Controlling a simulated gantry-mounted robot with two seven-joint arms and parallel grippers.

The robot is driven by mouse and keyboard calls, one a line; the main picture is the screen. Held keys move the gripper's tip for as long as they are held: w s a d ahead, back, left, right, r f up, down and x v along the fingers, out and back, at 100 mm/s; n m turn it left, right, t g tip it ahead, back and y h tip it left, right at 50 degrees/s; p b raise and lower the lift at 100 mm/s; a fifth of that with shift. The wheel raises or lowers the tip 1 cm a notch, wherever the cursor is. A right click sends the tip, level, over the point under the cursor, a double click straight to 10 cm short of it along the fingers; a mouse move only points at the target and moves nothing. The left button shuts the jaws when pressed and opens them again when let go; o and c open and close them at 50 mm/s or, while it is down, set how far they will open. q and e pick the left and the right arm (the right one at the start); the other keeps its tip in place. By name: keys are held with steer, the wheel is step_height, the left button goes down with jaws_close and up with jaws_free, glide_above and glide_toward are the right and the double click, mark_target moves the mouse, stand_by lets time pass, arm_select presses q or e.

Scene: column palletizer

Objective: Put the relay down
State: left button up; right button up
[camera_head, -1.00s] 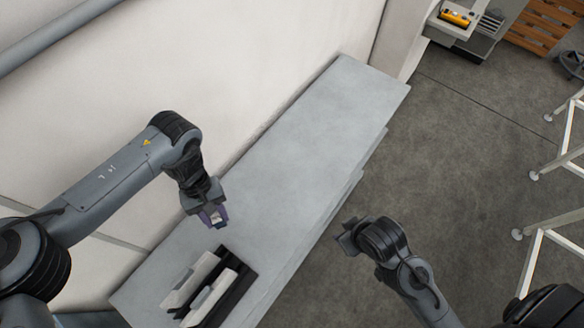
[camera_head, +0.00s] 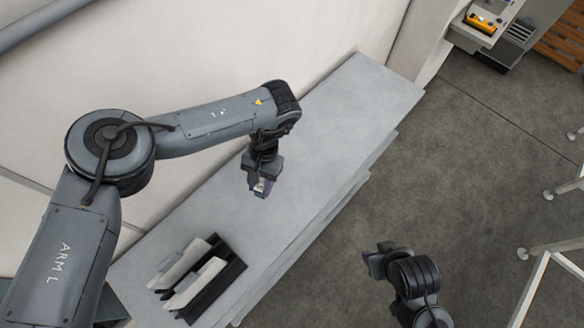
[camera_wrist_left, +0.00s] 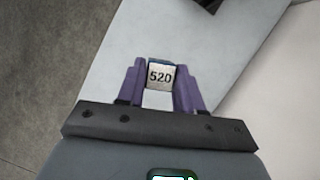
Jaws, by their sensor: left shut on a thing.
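My left gripper (camera_head: 262,187) is over the long grey shelf (camera_head: 330,140), shut on the relay. In the head view the relay is mostly hidden by the fingers. I cannot tell how high it is above the shelf. My right gripper (camera_head: 374,262) is off the shelf's right side, over the floor; its fingers are too unclear to tell open from shut.
A black rack (camera_head: 222,285) with pale upright panels stands at the near end of the shelf. The shelf beyond my left gripper is bare. A pale wall (camera_head: 220,60) runs along its left side. White frames (camera_head: 560,250) stand on the floor at right.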

arm_select(q)
steer(key=m, duration=0.1)
steer(key=m+y, duration=0.1)
steer(key=m, duration=0.1)
steer(key=shift+w+a+f+m+t, duration=0.15)
steer(key=shift+w+m+t, duration=0.1)
steer(key=shift+m+t, duration=0.15)
steer(key=m+y, duration=0.1)
steer(key=m, duration=0.1)
steer(key=shift+w+m+t, duration=0.15)
steer(key=shift+m+t, duration=0.25)
steer(key=w+d+f+m+t+h+b, duration=0.3)
steer(key=m+b, duration=0.5)
steer(key=m, duration=0.9)
steer(key=d+f+m+t+h+b, duration=0.3)
steer(key=d+m+b, duration=0.45)
steer(key=m, duration=0.95)
steer(key=shift+h, duration=0.5)
steer(key=w+a+f, duration=0.2)
steer(key=a, duration=0.1)
steer(key=w+a+f, duration=0.2)
steer(key=a, duration=0.2)
steer(key=w+a+f, duration=0.2)
steer(key=a, duration=0.2)
steer(key=shift+w+a, duration=0.1)
steer(key=shift+w, duration=0.1)
steer(key=shift+f+p, duration=0.5)
steer(key=shift+f, duration=1.6)
